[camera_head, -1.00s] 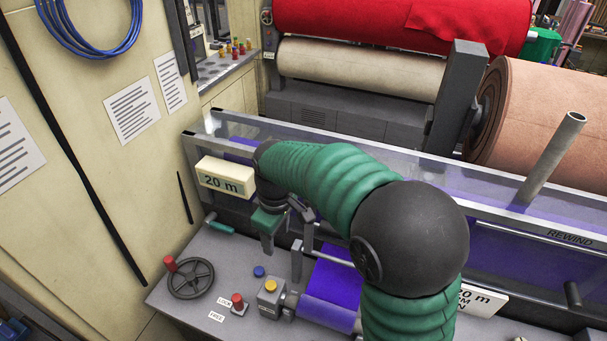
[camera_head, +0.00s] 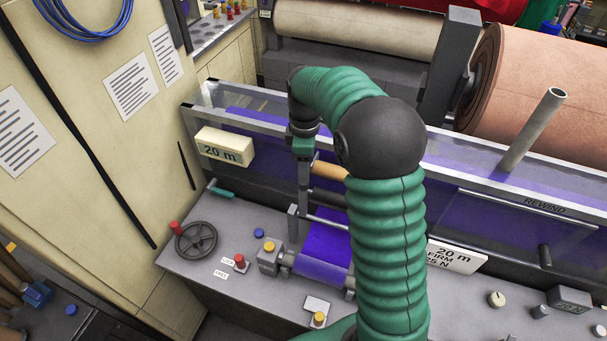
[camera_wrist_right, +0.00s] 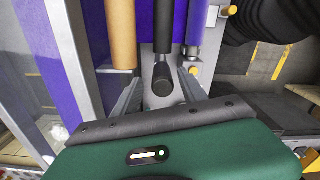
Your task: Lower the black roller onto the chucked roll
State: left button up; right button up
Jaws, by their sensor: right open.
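The black roller (camera_head: 330,197) lies beside a tan core and the purple chucked roll (camera_head: 325,250), partly hidden behind my right arm. In the right wrist view the black roller (camera_wrist_right: 163,28) runs between the tan core (camera_wrist_right: 122,35) and the purple roll (camera_wrist_right: 196,22). Its dark rounded end (camera_wrist_right: 162,80) points toward my palm. My right gripper (camera_wrist_right: 160,86) is open, with a finger on each side of that end. I cannot tell whether they touch it. In the head view the right gripper (camera_head: 303,185) points down. My left gripper is not in view.
A handwheel (camera_head: 196,243) and buttons sit on the grey bench at left. A clear guard (camera_head: 480,180) with a metal rail runs behind. A grey post (camera_head: 534,130) rises at right.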

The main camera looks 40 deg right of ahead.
notch_tip(320, 180, down, 4)
jog(key=shift+s+f+p, duration=0.1)
jog(key=shift+s+p, duration=0.05)
jog(key=shift+p, duration=0.2)
jog(key=shift+a+f, duration=0.2)
jog(key=shift+w+a, duration=0.25)
jog(key=shift+w, duration=0.1)
jog(key=shift+s+d, duration=0.2)
jog(key=shift+d, duration=0.1)
jog(key=c, duration=0.8)
jog(key=shift+c, duration=1.2)
grip_shut()
